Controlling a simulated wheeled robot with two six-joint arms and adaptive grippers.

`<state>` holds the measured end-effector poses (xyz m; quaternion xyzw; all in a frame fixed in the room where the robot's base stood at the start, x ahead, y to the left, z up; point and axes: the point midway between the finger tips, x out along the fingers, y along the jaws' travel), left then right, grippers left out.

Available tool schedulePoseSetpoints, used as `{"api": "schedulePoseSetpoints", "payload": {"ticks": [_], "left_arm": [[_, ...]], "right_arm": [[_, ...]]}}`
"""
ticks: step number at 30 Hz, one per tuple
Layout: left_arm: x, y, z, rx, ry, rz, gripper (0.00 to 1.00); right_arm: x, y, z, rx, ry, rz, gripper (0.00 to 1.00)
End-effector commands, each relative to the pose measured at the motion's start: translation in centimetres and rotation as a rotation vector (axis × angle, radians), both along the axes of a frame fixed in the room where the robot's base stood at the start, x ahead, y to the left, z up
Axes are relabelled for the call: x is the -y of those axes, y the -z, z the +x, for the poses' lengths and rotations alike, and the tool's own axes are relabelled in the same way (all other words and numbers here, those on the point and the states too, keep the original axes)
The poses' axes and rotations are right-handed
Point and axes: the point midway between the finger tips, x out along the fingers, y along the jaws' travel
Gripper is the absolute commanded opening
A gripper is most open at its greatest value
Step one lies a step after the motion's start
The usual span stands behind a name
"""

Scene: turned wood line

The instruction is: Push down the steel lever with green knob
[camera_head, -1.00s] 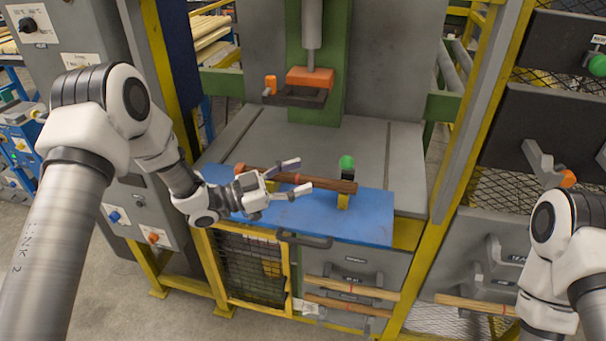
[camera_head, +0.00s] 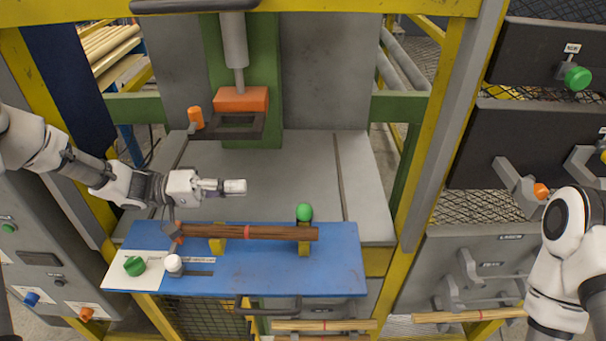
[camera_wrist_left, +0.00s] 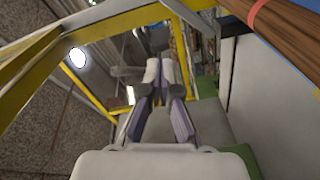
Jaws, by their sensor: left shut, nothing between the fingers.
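A round green knob (camera_head: 304,212) stands at the right end of a brown turned wooden bar on the blue table; a steel lever below it is not clearly visible. Another green knob (camera_head: 577,77) juts from a dark panel at the upper right. A green knob (camera_head: 134,265) sits on a white plate at the blue table's left end. My left gripper (camera_head: 235,187) is shut and empty, above the grey press bed, left of and behind the green knob by the bar. Its closed fingers also show in the left wrist view (camera_wrist_left: 160,75). My right gripper is out of view.
The wooden bar (camera_head: 240,232) rests on yellow supports on the blue table (camera_head: 260,275). A white knob (camera_head: 174,265) stands at its front left. An orange press head (camera_head: 240,99) hangs behind. An orange-tipped lever (camera_head: 541,190) is on the right. Yellow posts flank the press.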

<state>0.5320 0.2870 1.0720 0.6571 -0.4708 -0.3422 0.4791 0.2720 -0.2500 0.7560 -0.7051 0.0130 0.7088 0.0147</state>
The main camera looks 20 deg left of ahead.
Motion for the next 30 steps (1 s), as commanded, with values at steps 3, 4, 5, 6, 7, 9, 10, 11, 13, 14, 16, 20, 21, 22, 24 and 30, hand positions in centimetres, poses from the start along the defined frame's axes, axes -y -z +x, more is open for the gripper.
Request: {"api": "schedulePoseSetpoints", "payload": {"ticks": [3,4,5,6,7,9,10,11,13,14,16,20,21,22,24,30], "left_arm": [[-0.6,-1.3,0.2,0.023,-0.021,-0.019,0.00],[-0.4,-1.3,0.3,0.025,-0.019,-0.018,0.00],[-0.1,-1.3,0.4,0.024,-0.019,-0.017,0.00],[0.3,-1.3,0.5,0.022,-0.018,-0.016,0.00],[0.7,-1.3,0.7,0.023,-0.016,-0.015,0.00],[1.8,-1.2,1.0,0.021,-0.015,-0.016,0.00],[2.4,-1.3,1.2,0.022,-0.014,-0.014,0.00],[3.0,-1.3,1.5,0.020,-0.014,-0.013,0.00],[4.5,-1.3,2.0,0.022,-0.014,-0.014,0.00],[5.1,-1.4,2.2,0.020,-0.015,-0.014,0.00],[6.6,-1.5,2.7,0.022,-0.014,-0.014,0.00],[9.2,-1.6,3.7,0.023,-0.015,-0.014,0.00],[9.5,-1.4,2.8,0.019,-0.018,-0.018,0.00],[9.7,-1.2,2.3,0.019,-0.019,-0.019,0.00],[10.3,-0.9,1.5,0.020,-0.020,-0.019,0.00],[10.9,-0.3,0.5,0.025,-0.020,-0.018,0.00]], "right_arm": [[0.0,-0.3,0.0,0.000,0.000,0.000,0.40],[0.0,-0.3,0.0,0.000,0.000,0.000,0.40],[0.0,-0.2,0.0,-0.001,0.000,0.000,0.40],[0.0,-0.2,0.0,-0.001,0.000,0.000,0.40],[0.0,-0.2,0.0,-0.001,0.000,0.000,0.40],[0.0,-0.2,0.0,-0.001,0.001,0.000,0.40],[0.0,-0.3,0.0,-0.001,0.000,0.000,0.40],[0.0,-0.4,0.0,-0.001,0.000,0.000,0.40],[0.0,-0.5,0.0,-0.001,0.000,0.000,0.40],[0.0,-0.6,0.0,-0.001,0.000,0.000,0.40],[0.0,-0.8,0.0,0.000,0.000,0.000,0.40],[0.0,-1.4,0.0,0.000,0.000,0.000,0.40],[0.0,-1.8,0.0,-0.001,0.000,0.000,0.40],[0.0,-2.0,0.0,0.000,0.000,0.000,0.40],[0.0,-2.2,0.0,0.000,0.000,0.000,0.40],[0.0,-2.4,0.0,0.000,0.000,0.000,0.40]]}}
